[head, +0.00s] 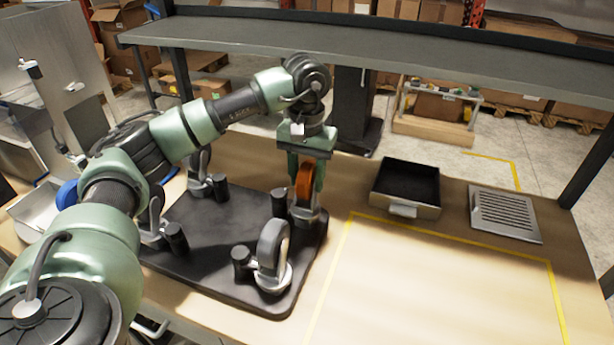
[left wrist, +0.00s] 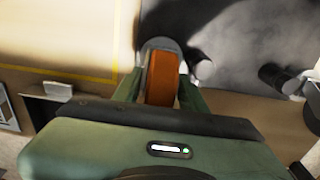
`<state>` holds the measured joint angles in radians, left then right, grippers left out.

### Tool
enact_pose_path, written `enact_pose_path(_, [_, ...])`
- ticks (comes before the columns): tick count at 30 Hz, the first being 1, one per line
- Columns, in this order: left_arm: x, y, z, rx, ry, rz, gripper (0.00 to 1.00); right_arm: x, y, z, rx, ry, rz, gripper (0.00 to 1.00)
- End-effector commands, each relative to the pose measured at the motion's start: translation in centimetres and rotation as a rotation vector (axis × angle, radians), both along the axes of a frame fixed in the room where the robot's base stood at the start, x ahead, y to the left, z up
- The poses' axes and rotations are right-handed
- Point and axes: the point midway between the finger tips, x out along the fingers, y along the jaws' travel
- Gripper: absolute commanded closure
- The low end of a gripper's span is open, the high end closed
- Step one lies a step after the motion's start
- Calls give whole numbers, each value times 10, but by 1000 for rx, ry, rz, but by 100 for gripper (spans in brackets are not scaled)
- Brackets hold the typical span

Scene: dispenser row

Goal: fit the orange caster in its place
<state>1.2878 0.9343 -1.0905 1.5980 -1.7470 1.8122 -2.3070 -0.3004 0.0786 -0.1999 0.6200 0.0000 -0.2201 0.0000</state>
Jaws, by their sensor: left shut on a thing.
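The orange caster (head: 305,181) stands upright at the far right corner of the black base plate (head: 200,262), beside a short black post (head: 279,203). My left gripper (head: 306,178) comes down from above and is shut on the caster's wheel. In the left wrist view the orange wheel (left wrist: 161,78) lies between the two green fingers, with its grey mount beyond it. Whether the mount is fully seated on the plate is hidden. My right gripper is in neither view.
Grey casters, one at the front (head: 272,252), stand at the plate's other corners beside black posts. A black open drawer box (head: 405,190) and a grey slotted tray (head: 504,213) lie to the right. The yellow-outlined table area (head: 440,285) is clear. A dark shelf (head: 350,45) spans above.

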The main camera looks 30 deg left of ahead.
Motion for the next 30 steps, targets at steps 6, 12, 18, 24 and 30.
enact_pose_path(6, [0,0,-3,-1,-1,0,39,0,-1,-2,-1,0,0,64])
enact_pose_path(12, [0,0,-3,0,-1,0,33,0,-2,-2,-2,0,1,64])
enact_pose_path(18, [0,0,0,-1,-1,0,33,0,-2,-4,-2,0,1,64])
enact_pose_path(24, [1,-1,28,-2,-7,0,33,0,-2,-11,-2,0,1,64])
enact_pose_path(30, [0,-1,61,0,-4,0,33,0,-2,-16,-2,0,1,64])
